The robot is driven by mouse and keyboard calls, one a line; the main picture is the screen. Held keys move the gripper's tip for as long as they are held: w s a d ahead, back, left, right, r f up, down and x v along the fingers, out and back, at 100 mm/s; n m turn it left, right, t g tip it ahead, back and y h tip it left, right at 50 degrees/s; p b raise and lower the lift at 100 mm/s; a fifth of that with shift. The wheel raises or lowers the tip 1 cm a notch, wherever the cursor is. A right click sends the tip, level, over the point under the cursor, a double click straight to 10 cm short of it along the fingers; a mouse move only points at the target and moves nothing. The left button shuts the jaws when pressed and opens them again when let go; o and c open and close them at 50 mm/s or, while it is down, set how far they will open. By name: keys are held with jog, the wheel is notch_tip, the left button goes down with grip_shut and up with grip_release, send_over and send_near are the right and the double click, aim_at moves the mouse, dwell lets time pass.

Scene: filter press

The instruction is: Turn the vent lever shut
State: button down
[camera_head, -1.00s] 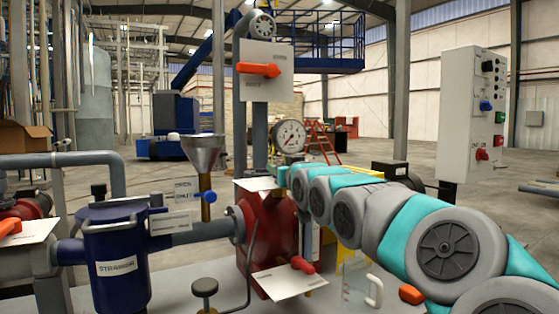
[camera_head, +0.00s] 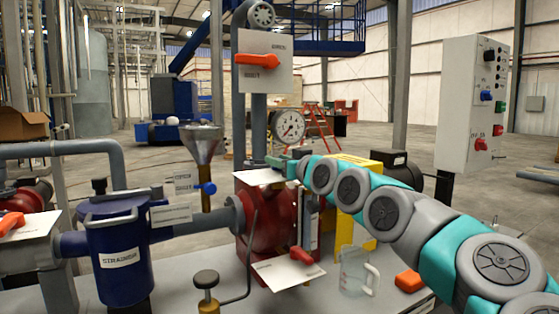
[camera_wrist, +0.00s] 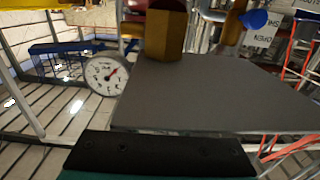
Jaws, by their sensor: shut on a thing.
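My gripper (camera_head: 278,162) is just above the white plate (camera_head: 258,178) on top of the red housing (camera_head: 262,215), below the dial gauge (camera_head: 288,125). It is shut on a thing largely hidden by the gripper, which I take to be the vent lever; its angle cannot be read. In the wrist view a black gripper part (camera_wrist: 160,152) crosses the bottom. A broad grey flat surface (camera_wrist: 210,95) fills the middle, with a brass block (camera_wrist: 166,35) behind it. The gauge also shows there (camera_wrist: 106,73).
Other handles are an orange lever (camera_head: 258,61) on the upper panel, a red lever (camera_head: 301,255), an orange lever (camera_head: 11,222) at left and a blue handle (camera_head: 209,188) under the funnel (camera_head: 202,145). A clear jug (camera_head: 355,272) and strainer (camera_head: 118,255) stand nearby.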

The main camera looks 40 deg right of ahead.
jog(key=shift+r, duration=0.1)
jog(key=c, duration=0.7)
grip_release()
jog(key=b+v, duration=0.2)
jog(key=v, duration=0.6)
